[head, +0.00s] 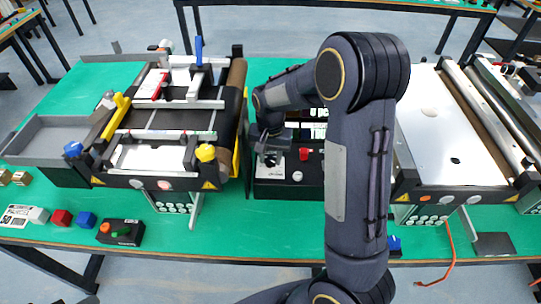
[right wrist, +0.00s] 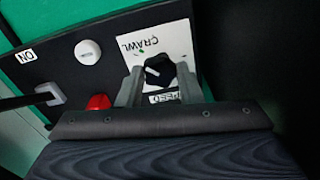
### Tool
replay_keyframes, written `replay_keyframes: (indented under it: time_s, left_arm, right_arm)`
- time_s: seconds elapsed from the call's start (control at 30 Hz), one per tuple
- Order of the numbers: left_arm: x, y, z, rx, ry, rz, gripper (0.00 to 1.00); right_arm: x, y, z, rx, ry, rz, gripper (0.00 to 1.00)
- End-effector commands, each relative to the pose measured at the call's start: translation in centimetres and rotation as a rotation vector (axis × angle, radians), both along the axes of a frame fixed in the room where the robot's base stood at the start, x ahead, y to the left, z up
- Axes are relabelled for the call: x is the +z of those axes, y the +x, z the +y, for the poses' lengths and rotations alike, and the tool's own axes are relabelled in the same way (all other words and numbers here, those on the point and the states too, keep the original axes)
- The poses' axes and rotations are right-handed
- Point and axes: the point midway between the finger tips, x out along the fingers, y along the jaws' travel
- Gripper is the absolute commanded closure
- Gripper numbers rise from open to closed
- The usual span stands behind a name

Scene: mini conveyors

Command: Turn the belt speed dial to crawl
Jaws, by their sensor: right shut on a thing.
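The belt speed dial (right wrist: 158,72) is a black knob on a white plate in the right wrist view. The plate reads CRAWL on its far side and SPEED on its near side. My right gripper (right wrist: 160,84) is shut on the knob, one finger on each side. A small white mark shows on the knob, but its exact heading is hard to tell. In the head view my right gripper (head: 271,155) reaches down to the left part of the black control box (head: 270,186) and mostly hides the dial. My left gripper is out of view.
Beside the dial are a red button (right wrist: 98,102), a white button (right wrist: 88,52) and a lever switch (right wrist: 50,94) by an ON label. A mini conveyor (head: 168,120) stands left of the box, another (head: 455,145) right. My arm hides part of the green table.

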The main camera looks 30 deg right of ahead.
Motion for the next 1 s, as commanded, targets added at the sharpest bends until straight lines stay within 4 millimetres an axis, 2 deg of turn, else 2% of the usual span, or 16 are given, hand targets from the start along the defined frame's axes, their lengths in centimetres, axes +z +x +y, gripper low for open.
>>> replay_keyframes:
  time_s: [0.37,0.4,0.57,0.87,1.0]
  left_arm:
    - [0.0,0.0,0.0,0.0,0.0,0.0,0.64]
    - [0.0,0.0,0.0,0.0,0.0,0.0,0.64]
    - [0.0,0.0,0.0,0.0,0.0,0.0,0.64]
    - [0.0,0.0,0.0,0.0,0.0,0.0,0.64]
    - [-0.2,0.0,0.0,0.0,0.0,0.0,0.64]
  right_arm:
    - [0.1,0.1,0.0,-0.004,-0.001,-0.004,0.9]
    - [0.1,0.1,0.0,-0.004,-0.001,-0.004,0.65]
    - [0.1,0.1,0.0,-0.003,-0.001,-0.002,0.46]
    - [0.3,0.1,0.0,-0.003,0.0,-0.003,0.46]
    - [1.8,0.1,0.0,-0.002,0.0,-0.006,0.46]
